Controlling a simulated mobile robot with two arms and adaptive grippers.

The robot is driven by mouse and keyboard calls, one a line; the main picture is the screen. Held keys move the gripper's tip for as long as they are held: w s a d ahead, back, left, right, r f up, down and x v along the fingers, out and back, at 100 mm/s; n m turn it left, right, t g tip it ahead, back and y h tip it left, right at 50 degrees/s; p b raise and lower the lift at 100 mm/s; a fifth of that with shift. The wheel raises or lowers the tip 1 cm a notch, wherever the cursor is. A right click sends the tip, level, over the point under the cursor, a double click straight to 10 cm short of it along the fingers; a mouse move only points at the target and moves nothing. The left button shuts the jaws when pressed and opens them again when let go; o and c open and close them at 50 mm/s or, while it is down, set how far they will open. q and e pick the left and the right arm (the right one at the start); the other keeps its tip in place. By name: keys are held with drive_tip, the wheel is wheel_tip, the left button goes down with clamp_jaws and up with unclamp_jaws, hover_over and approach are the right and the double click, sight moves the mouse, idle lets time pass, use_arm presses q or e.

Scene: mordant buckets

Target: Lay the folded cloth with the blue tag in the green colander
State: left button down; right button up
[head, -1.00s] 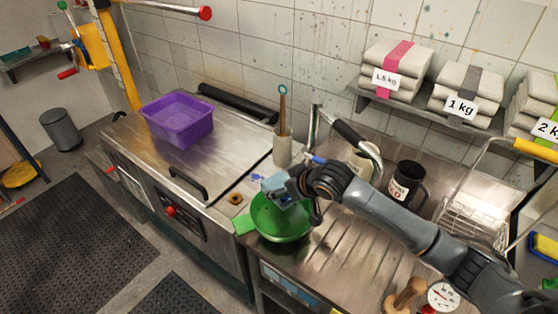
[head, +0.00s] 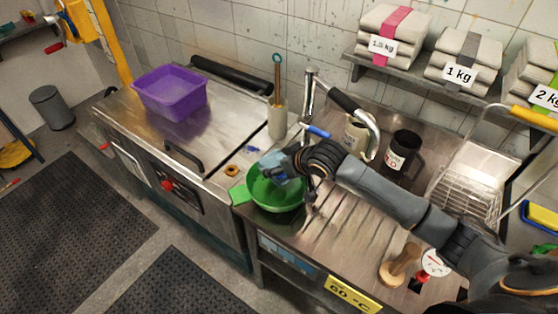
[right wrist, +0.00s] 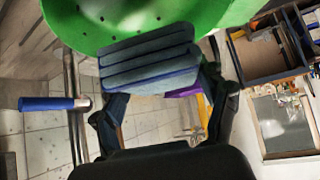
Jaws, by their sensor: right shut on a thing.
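The green colander (head: 277,198) stands on the steel counter, left of the tap. My right gripper (head: 287,170) is over its far rim, shut on the folded blue-grey cloth (head: 270,161). The cloth is at the colander's opening; I cannot tell whether it touches the inside. In the right wrist view the cloth (right wrist: 150,62) shows as stacked grey layers with blue edges, between my fingers (right wrist: 162,95), against the green colander (right wrist: 100,25). I cannot make out the blue tag. My left gripper is out of view.
A tap with a blue-tipped lever (head: 318,131) stands close to my right gripper. A holder with a brush (head: 277,115) is behind the colander. A purple tub (head: 172,105) sits on the left. Two mugs, one black (head: 399,155), and a wire basket (head: 465,192) stand to the right.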

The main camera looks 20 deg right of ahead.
drive_tip(key=shift+f+b, duration=1.45)
drive_tip(key=shift+f, duration=1.9)
drive_tip(key=o, duration=1.4)
drive_tip(key=v, duration=1.2)
drive_tip(key=shift+s, duration=0.1)
drive_tip(key=shift+a+f, duration=0.1)
